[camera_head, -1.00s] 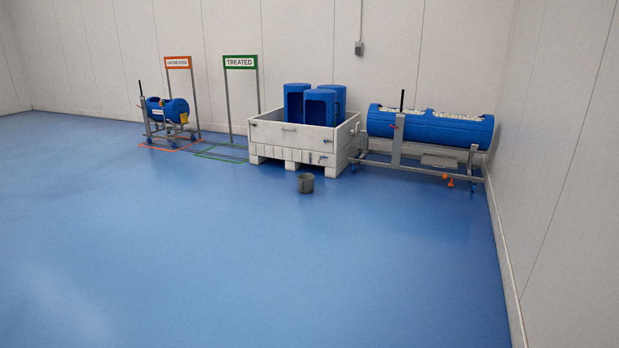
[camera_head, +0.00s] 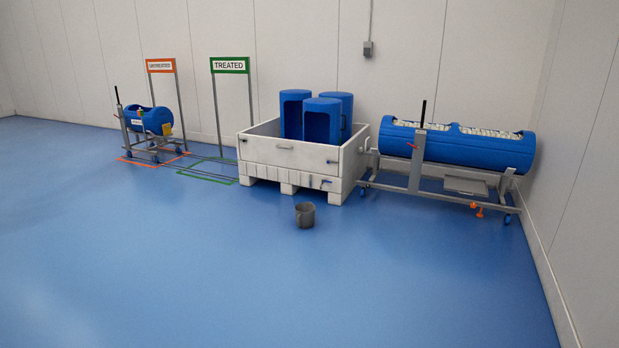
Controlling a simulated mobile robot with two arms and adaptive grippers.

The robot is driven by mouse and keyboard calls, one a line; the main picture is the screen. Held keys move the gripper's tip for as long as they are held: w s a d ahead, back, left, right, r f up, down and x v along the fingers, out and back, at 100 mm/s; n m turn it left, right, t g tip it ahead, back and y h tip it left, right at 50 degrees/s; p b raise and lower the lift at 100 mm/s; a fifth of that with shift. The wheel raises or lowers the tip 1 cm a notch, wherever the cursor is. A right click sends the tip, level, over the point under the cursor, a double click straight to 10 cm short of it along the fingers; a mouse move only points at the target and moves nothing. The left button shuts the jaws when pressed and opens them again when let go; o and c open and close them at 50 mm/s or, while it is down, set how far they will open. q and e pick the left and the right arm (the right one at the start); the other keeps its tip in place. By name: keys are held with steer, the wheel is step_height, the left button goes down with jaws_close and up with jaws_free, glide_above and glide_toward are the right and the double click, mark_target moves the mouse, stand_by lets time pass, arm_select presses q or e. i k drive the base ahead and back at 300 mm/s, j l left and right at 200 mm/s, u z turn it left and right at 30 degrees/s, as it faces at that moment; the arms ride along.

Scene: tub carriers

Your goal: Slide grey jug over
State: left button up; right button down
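The grey jug (camera_head: 305,215) stands upright on the blue floor, in front of the right part of the white pallet box. It appears small and some way off, with a handle on its left side. Neither of my grippers shows in the head view, so what they hold cannot be seen.
The white pallet box (camera_head: 285,153) holds blue cylinders (camera_head: 322,122). A large blue drum on a wheeled stand (camera_head: 455,147) is at the right, by the wall. A smaller blue drum on a cart (camera_head: 150,120) stands by the UNTREATED sign (camera_head: 161,66). An empty green outline (camera_head: 210,177) lies below the TREATED sign (camera_head: 230,65). The front floor is clear.

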mark_target(304, 211)
steer(key=i, duration=4.35)
steer(key=i+u, duration=0.15)
steer(key=i, duration=0.3)
steer(key=i+l+u, duration=0.15)
steer(key=i, duration=0.3)
steer(key=i+l+u, duration=0.1)
steer(key=i, duration=0.35)
